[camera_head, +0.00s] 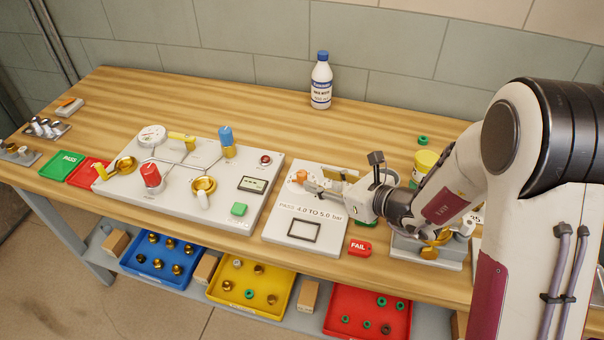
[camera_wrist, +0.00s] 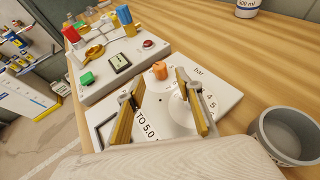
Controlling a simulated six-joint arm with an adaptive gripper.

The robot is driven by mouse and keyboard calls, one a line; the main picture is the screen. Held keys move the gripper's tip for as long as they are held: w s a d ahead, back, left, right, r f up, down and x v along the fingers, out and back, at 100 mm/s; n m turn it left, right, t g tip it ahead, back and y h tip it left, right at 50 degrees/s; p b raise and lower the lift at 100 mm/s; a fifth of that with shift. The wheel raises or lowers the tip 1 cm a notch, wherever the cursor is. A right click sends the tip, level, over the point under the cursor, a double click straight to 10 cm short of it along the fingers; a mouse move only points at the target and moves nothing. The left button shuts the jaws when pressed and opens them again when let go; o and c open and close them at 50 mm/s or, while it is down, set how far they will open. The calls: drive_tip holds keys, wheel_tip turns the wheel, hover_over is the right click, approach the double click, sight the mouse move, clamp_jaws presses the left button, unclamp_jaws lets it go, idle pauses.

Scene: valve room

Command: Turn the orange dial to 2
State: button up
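The orange dial (camera_head: 300,176) stands on a pale panel (camera_head: 281,226) printed "PASS 4.0 TO 5.0 bar". In the wrist view the orange dial (camera_wrist: 160,70) is a small knob just beyond and between the fingertips. A white scale disc (camera_wrist: 190,110) with digits, 4 and 5 among them, lies partly behind the right finger. I cannot tell which number the dial points to. My gripper (camera_wrist: 159,80) is open and empty, with its yellowish fingers apart over the panel. In the head view my gripper (camera_head: 320,184) comes from the right, close to the dial, and hides part of the panel.
Left of the panel is a grey board (camera_head: 232,166) with valves, a display and buttons. A grey round cup (camera_wrist: 287,138) stands at right in the wrist view. A white bottle (camera_head: 321,82) stands behind, with bare table around.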

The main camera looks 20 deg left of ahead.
sight(306, 176)
drive_tip(key=shift+x, duration=3.85)
drive_tip(key=shift+s, duration=0.1)
